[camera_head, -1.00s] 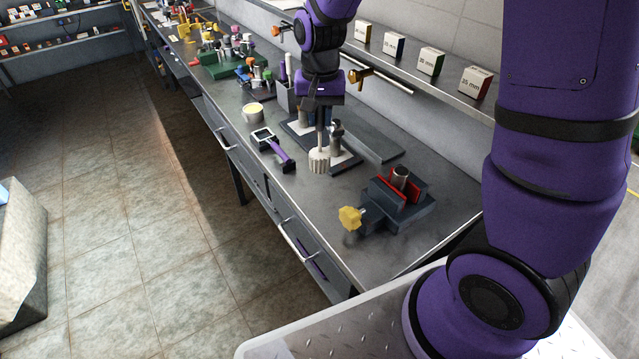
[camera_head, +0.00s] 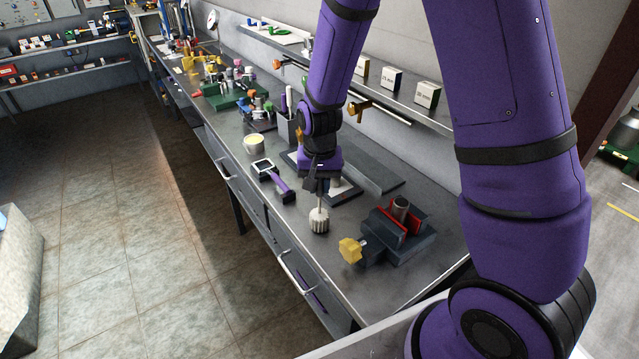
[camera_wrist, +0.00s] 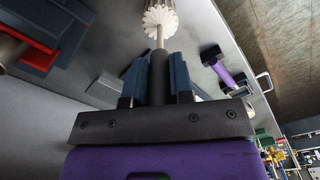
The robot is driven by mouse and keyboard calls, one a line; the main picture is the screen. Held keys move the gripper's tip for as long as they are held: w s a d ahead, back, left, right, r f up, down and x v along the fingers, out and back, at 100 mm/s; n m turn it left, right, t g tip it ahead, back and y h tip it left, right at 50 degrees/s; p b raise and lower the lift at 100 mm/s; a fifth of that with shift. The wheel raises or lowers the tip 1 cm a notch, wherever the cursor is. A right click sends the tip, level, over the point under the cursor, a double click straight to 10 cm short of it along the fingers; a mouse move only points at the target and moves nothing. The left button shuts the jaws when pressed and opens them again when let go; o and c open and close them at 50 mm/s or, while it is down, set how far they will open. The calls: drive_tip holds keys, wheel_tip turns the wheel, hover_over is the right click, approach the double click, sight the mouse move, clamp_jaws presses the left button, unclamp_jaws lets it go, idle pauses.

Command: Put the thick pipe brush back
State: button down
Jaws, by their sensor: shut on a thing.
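The pipe brush (camera_head: 319,220) has a thick white ribbed head and a thin metal stem. It hangs head down below my gripper (camera_head: 318,184), over the bench (camera_head: 300,242). In the wrist view my gripper (camera_wrist: 158,82) is shut on the brush's dark handle, with the white brush head (camera_wrist: 159,20) beyond the fingertips. I cannot tell whether the head touches the bench top. The brush's storage place cannot be made out for sure; a dark pen-type holder (camera_head: 289,128) with upright items stands behind my gripper.
A vise (camera_head: 398,230) with red jaws, a metal tube and a yellow knob (camera_head: 350,250) stands right of the brush. A purple-handled tool (camera_head: 274,180) and a cream-topped tin (camera_head: 254,144) lie to the left. A shelf with boxes (camera_head: 390,80) runs along the wall.

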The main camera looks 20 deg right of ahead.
drive_tip(key=shift+f, duration=0.1)
drive_tip(key=c, duration=1)
unclamp_jaws()
wheel_tip(320, 180, up, 12)
drive_tip(key=shift+f, duration=0.2)
drive_tip(key=shift+s+d+r, duration=0.1)
drive_tip(key=shift+s+r, duration=0.05)
drive_tip(key=shift+r, duration=0.6)
drive_tip(key=s+d+r+n+t, duration=0.2)
drive_tip(key=s+d+r, duration=0.1)
drive_tip(key=s+r, duration=0.5)
drive_tip(key=s+d+r+n+t, duration=0.2)
drive_tip(key=s+r, duration=0.7)
drive_tip(key=s, duration=0.5)
drive_tip(key=shift+s+d+n+t, duration=0.35)
drive_tip(key=shift+d+t, duration=0.25)
drive_tip(key=shift+d, duration=0.25)
